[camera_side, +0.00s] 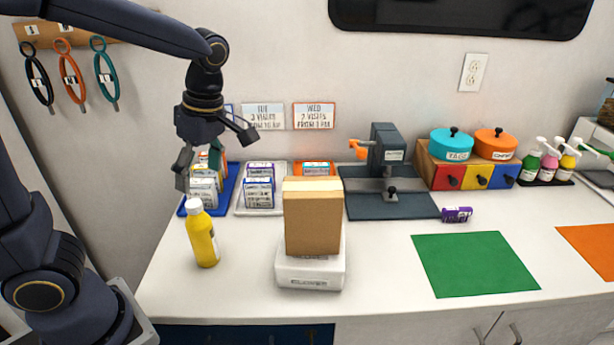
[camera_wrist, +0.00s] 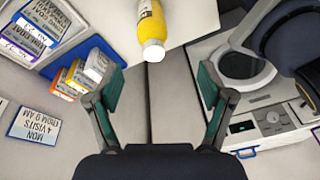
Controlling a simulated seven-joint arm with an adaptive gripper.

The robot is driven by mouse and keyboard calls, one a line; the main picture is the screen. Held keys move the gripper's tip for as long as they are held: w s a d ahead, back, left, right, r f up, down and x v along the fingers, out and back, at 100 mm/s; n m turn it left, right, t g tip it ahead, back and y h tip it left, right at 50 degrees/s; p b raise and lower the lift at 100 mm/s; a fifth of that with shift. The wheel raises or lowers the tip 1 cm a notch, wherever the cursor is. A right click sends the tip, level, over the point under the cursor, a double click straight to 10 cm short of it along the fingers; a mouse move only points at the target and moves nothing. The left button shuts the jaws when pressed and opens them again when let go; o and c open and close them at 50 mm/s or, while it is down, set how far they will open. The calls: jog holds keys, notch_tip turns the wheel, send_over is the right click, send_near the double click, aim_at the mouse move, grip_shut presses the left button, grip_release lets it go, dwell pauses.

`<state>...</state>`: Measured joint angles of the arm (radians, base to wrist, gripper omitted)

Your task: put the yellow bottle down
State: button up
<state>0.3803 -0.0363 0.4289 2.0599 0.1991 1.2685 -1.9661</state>
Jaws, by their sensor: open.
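The yellow bottle (camera_side: 201,236) with a white cap stands upright on the white counter (camera_side: 240,296), near its left end. In the wrist view the bottle (camera_wrist: 152,24) shows at the top, ahead of the fingertips and apart from them. My gripper (camera_side: 215,150) is open and empty, above and behind the bottle in the side view. Its two green-padded fingers are spread wide in the wrist view (camera_wrist: 160,88), with nothing between them.
A white box with a brown block (camera_side: 312,220) on it stands right of the bottle. Behind are a blue tray (camera_side: 231,183) and a white tray (camera_side: 243,207) with small boxes. A green mat (camera_side: 474,264) lies bare at right. The counter's left edge is close to the bottle.

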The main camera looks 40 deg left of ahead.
jog(key=s+d+r+m+t+h, duration=0.1)
jog(key=s+d+m+t, duration=0.1)
jog(key=m, duration=0.9)
jog(key=s+d+r+m+t+h, duration=0.1)
jog(key=s+d+r+m+t, duration=0.1)
jog(key=m, duration=0.9)
jog(key=s+d+t, duration=0.1)
jog(key=s+t, duration=0.1)
jog(key=t, duration=0.1)
jog(key=shift+d, duration=0.2)
